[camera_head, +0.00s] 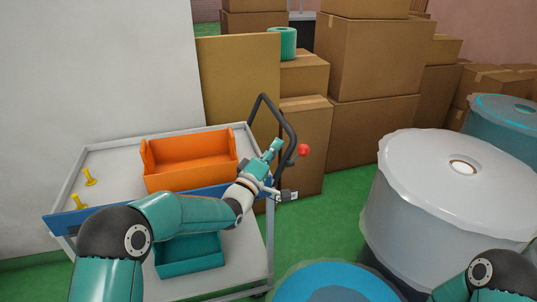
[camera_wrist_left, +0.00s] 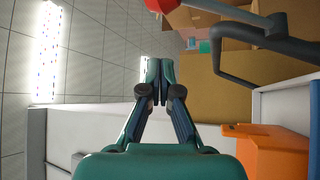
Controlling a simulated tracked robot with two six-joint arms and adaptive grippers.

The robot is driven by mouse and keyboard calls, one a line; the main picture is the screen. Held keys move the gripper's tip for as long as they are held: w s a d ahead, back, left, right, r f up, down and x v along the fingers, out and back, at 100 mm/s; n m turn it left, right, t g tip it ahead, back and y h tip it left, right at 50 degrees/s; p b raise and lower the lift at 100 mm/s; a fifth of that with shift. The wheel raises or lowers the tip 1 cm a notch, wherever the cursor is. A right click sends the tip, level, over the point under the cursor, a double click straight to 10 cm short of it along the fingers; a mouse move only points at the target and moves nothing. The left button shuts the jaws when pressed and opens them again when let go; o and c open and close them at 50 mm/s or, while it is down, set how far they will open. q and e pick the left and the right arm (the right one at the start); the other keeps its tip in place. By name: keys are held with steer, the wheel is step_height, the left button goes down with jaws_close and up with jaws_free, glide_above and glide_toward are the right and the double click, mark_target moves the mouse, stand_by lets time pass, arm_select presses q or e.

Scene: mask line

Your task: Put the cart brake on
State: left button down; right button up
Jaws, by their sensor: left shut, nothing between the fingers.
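The cart (camera_head: 110,155) stands at the left with a black bent handle (camera_head: 290,130) at its right end. A red ball knob (camera_head: 303,150) tops a lever beside the handle; its lower part is partly hidden by my left gripper. My left gripper (camera_head: 278,144) is shut and empty, raised just left of the knob and apart from it. In the left wrist view the shut fingertips (camera_wrist_left: 160,75) point away, with the red knob (camera_wrist_left: 160,5) at the top edge and the handle (camera_wrist_left: 235,55) at the right. My right gripper is out of view.
An orange bin (camera_head: 190,165) and yellow pieces (camera_head: 90,177) sit on the cart's top; a teal bin (camera_head: 190,262) is on the lower shelf. Cardboard boxes (camera_head: 370,55) stack behind. Green floor (camera_head: 335,215) is clear between.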

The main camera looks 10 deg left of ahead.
mark_target(297, 157)
arm_select(q)
steer(key=d, duration=0.1)
steer(key=d+p, duration=0.1)
steer(key=d, duration=0.1)
steer(key=d+p, duration=0.1)
steer(key=shift+w+d+f, duration=0.2)
steer(key=shift+w, duration=0.15)
stand_by(0.3)
